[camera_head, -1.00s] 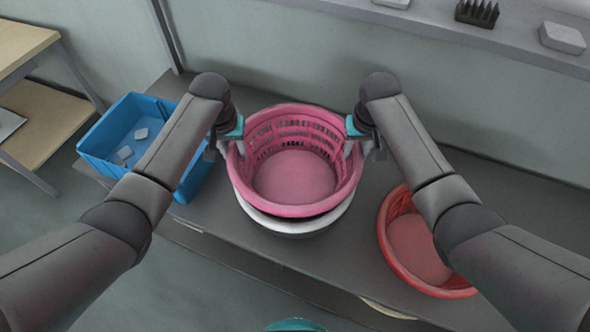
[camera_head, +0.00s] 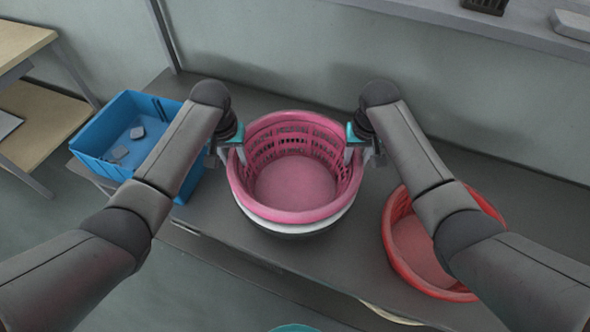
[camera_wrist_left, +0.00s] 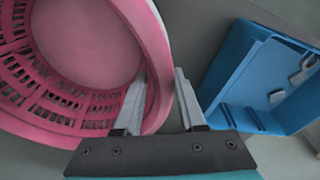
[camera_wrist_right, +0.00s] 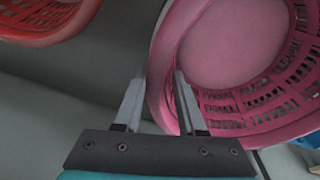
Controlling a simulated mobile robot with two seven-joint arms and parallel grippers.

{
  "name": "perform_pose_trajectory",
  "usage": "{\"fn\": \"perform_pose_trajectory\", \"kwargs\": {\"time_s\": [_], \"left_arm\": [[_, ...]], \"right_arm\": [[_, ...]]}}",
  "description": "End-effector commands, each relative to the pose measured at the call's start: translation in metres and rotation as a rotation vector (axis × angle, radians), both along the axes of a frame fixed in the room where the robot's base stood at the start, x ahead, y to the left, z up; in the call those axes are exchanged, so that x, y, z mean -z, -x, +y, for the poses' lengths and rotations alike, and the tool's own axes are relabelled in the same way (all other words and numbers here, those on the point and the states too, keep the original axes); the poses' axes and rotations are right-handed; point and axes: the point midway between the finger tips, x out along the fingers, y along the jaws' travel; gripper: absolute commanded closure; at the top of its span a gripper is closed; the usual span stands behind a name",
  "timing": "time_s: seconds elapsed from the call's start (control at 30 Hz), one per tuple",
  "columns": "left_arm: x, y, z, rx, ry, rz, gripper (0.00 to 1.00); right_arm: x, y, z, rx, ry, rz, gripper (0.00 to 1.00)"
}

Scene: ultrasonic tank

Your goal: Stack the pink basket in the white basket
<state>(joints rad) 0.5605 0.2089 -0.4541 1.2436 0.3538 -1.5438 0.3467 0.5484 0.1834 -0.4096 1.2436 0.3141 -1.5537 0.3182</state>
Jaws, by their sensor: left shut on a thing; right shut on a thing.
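The pink basket (camera_head: 295,185) sits upright inside the white basket (camera_head: 297,229), whose pale rim shows only as a band below the pink rim. The rest of the white basket is hidden. My left gripper (camera_head: 232,154) is shut on the left rim of the pink basket. In the left wrist view its fingers (camera_wrist_left: 158,92) straddle the pink wall. My right gripper (camera_head: 358,152) is shut on the right rim. In the right wrist view its fingers (camera_wrist_right: 160,95) are on either side of the pink wall.
A blue bin (camera_head: 100,132) with a few small pieces in it stands at the left of the grey table (camera_head: 225,255). A red basket (camera_head: 392,250) stands at the right, partly behind my right arm. A wall shelf (camera_head: 440,14) runs along the back.

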Motion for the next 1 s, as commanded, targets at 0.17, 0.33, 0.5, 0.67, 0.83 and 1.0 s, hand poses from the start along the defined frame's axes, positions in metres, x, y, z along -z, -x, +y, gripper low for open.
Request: {"fn": "perform_pose_trajectory", "kwargs": {"time_s": [0.17, 0.33, 0.5, 0.67, 0.83, 1.0], "left_arm": [[0.010, 0.000, 0.001, 0.000, -0.003, -0.001, 1.00], [0.012, 0.000, 0.001, 0.000, -0.003, -0.001, 0.53], [0.012, 0.000, 0.000, 0.000, -0.002, -0.001, 0.33], [0.012, 0.000, 0.000, 0.000, -0.001, 0.000, 0.30], [0.010, 0.000, 0.000, 0.000, 0.000, -0.001, 0.30], [-0.005, 0.001, 0.000, -0.001, 0.001, -0.003, 0.30]], "right_arm": [[0.011, 0.000, -0.001, 0.000, 0.004, 0.001, 1.00], [0.013, 0.000, -0.001, 0.001, 0.004, 0.001, 0.53], [0.012, 0.000, -0.001, 0.000, 0.002, 0.000, 0.33], [0.012, 0.000, 0.000, 0.000, 0.001, 0.000, 0.30], [0.012, 0.000, 0.000, 0.000, 0.001, 0.000, 0.30], [0.012, 0.000, 0.000, 0.000, 0.000, 0.000, 0.30]]}}
